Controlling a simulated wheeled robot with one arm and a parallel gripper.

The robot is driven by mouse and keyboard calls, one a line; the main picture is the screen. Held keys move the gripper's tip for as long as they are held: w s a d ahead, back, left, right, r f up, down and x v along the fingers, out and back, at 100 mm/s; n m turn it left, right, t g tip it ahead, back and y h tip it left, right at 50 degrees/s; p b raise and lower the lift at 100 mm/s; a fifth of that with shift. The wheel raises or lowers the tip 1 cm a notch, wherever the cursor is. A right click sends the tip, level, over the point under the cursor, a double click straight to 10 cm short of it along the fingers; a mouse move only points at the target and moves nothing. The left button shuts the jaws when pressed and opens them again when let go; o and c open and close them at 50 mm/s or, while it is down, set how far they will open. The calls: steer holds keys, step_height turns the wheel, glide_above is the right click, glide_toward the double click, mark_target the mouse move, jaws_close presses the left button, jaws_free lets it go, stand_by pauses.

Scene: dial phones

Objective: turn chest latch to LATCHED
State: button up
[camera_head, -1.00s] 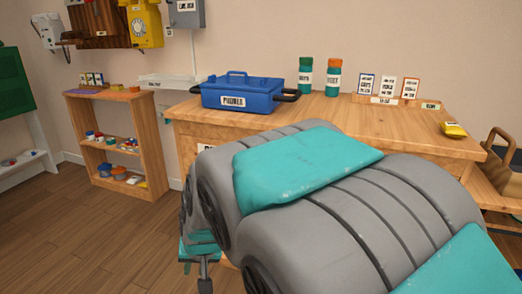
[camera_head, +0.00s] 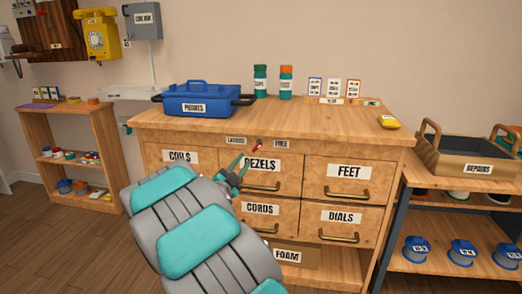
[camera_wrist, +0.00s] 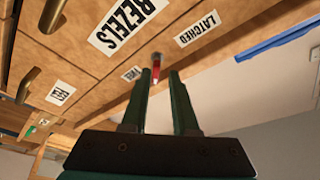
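The chest latch (camera_head: 257,146) is a small red lever on the strip above the drawers of the wooden chest (camera_head: 290,117). It sits between a LATCHED label (camera_head: 236,140) on the left and a FREE label (camera_head: 281,143) on the right. My gripper (camera_head: 241,164) is open, in front of the BEZELS drawer, just below and left of the latch. In the wrist view the red latch (camera_wrist: 156,70) appears between the two green fingertips (camera_wrist: 160,74), with the LATCHED label (camera_wrist: 198,29) to the right. Whether a finger touches the latch cannot be told.
Drawers labelled COILS, BEZELS, FEET, CORDS and DIALS have protruding handles (camera_head: 347,193). A blue PHONES toolbox (camera_head: 200,100) and two bottles stand on the chest top. A REPAIRS crate (camera_head: 465,160) is on a bench at right. A small shelf (camera_head: 75,128) stands at left.

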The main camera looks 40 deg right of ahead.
mark_target(256, 149)
steer(key=shift+m+g+h, duration=0.3)
steer(key=shift+h, duration=0.3)
steer(key=shift+s+d+r+p+x, duration=0.1)
steer(key=shift+s+p+x, duration=0.15)
steer(key=shift+x, duration=1.1)
steer(key=shift+s+d+r+p+x, duration=0.1)
steer(key=shift+s+p+x, duration=0.1)
steer(key=shift+x, duration=1.1)
steer(key=shift+s+d+r+p+x, duration=0.1)
steer(key=shift+s+p+x, duration=0.15)
steer(key=shift+x, duration=1.1)
steer(key=shift+f, duration=0.1)
steer(key=shift+c, duration=0.2)
jaws_close()
